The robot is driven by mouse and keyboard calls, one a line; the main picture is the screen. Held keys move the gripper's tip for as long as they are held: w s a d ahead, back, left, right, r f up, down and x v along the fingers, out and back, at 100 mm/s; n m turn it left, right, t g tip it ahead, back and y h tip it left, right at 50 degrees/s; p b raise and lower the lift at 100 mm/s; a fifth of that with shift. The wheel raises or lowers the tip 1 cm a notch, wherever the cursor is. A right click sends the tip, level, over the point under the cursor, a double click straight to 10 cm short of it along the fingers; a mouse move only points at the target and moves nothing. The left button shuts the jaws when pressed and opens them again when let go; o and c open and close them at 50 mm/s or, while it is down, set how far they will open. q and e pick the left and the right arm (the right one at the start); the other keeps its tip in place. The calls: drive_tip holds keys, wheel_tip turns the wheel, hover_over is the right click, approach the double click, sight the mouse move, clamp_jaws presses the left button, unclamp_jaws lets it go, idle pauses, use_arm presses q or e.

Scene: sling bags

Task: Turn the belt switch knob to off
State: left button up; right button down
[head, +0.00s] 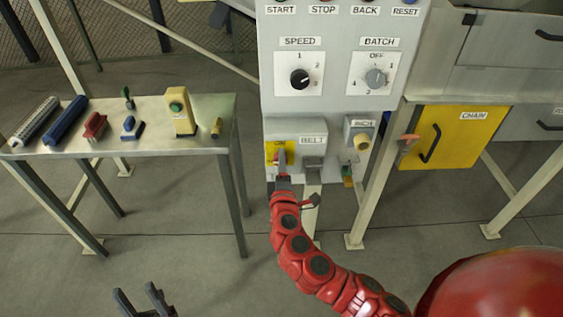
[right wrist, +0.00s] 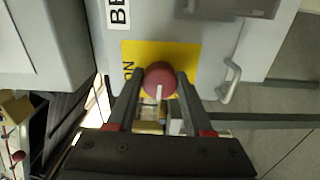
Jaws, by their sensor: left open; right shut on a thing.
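The belt switch knob (right wrist: 160,80) is a round dark red knob with a white pointer line, on a yellow plate (right wrist: 195,60) of the grey box labelled BELT. In the right wrist view the word ON shows at the plate's left side, and the white line points down in the picture. My right gripper (right wrist: 160,90) is shut on the knob, one finger on each side. In the head view the right gripper (head: 282,172) covers most of the knob, and the yellow plate (head: 271,150) shows around it. My left gripper (head: 140,299) is open and empty at the bottom left, low over the floor.
The control panel (head: 336,90) above has SPEED (head: 299,79) and BATCH (head: 376,77) dials. A metal table (head: 150,147) with several small items stands at left. A yellow CHAIN door (head: 455,140) with a black handle is at right. The floor between is free.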

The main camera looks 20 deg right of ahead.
drive_tip(key=shift+n, duration=0.3)
idle(0.4)
drive_tip(key=shift+c, duration=1.5)
unclamp_jaws()
drive_tip(key=shift+s, duration=0.1)
drive_tip(key=p+v, duration=0.1)
drive_tip(key=v, duration=1.6)
drive_tip(key=shift+a, duration=0.1)
